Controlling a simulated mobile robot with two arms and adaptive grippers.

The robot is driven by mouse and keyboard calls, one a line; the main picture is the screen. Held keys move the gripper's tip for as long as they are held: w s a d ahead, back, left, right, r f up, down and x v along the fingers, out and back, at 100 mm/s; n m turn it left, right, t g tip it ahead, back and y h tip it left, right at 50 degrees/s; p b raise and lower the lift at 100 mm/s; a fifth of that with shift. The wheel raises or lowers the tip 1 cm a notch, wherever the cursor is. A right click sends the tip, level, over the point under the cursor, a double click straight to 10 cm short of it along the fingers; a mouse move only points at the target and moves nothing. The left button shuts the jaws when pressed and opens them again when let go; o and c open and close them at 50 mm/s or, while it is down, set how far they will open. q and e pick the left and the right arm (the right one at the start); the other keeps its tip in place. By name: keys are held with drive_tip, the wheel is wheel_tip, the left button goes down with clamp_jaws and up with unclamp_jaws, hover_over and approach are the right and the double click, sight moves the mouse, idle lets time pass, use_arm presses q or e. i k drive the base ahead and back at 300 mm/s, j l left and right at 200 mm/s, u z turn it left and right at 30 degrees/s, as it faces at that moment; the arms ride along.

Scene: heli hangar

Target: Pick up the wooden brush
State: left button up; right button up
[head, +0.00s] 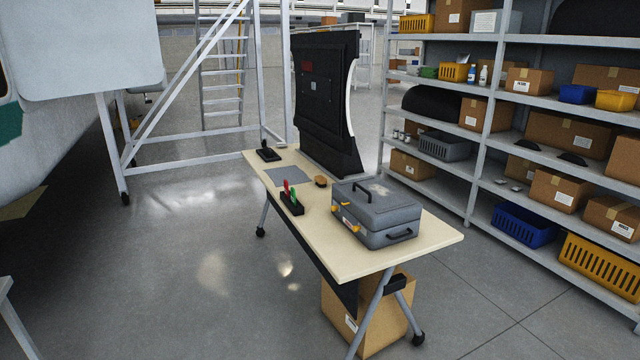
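The wooden brush (321,181) is a small brown object lying on the light wooden table (420,240), near the middle of its top. It sits just left of the grey toolbox and to the right of a flat grey mat. It is small in the head view, so its bristles and handle cannot be made out clearly. Neither of my grippers shows in the head view.
On the table are a grey toolbox (374,212) with yellow latches, a black holder (291,203) with red and green handles, a grey mat (287,176) and a large black panel (326,100). Shelving (478,150) stands right. The floor left of the table is clear.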

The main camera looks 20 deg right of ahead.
sight(321, 181)
drive_tip(key=i+u, duration=0.25)
drive_tip(key=i, duration=1.85)
drive_tip(key=i+j+z, duration=0.1)
drive_tip(key=i+z, duration=0.2)
drive_tip(key=i, duration=0.25)
drive_tip(key=i+j+z, duration=0.3)
drive_tip(key=i, duration=0.25)
drive_tip(key=i+j+z, duration=0.3)
drive_tip(key=i, duration=0.2)
